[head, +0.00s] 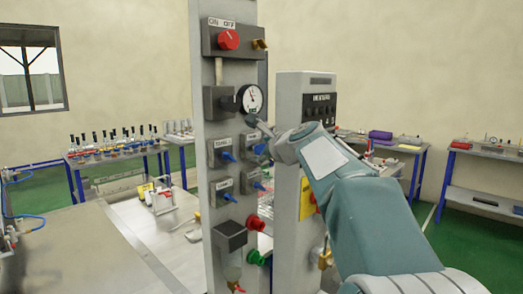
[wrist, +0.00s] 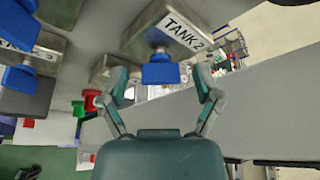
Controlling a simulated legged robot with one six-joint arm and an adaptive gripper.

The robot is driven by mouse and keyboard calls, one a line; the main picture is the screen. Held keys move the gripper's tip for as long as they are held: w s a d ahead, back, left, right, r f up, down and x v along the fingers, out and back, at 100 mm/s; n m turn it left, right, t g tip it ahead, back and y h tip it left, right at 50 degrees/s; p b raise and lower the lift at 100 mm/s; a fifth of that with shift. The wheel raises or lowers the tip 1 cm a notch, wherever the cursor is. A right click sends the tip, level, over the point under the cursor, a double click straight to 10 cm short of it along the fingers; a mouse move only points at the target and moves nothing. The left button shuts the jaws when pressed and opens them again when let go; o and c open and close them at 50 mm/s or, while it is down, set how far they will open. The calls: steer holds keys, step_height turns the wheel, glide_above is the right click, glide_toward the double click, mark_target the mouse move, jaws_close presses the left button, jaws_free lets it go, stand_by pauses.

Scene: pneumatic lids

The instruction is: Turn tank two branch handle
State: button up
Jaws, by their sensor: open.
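In the wrist view, the tank two branch handle (wrist: 160,73) is a blue handle under a grey block (wrist: 152,38) labelled TANK 2. My gripper (wrist: 162,84) is open, with one finger on each side of the handle. The fingertips look apart from it; the exact depth is hard to tell. In the head view, my gripper (head: 263,127) is at the panel just below the pressure gauge (head: 250,98), and a blue handle (head: 260,149) shows right beneath it. The labels there are too small to read.
Other blue handles sit close by, one at a TANK 3 label (wrist: 30,50). A red knob (wrist: 91,99) and a green knob (wrist: 78,108) also stick out from the panel. A grey cabinet (head: 290,200) stands just right of the panel (head: 205,170).

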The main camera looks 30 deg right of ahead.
steer(key=c, duration=1.1)
steer(key=shift+c, duration=0.2)
steer(key=shift+f, duration=0.1)
steer(key=n+t+h, duration=0.1)
steer(key=n, duration=0.2)
steer(key=shift+f, duration=0.1)
steer(key=n+t, duration=0.1)
steer(key=n, duration=0.1)
steer(key=n+t+h, duration=0.1)
steer(key=n, duration=0.1)
steer(key=shift+f, duration=0.2)
steer(key=n+t, duration=0.1)
steer(key=n, duration=0.3)
steer(key=shift+f+n+t+y, duration=0.15)
steer(key=shift+n+t+y, duration=0.15)
steer(key=shift+n+t, duration=0.1)
steer(key=shift+f+n+t+y, duration=0.1)
steer(key=shift+n+t+y, duration=0.25)
steer(key=shift+n, duration=0.95)
steer(key=shift+n+t+y, duration=0.35)
steer(key=shift+n, duration=0.95)
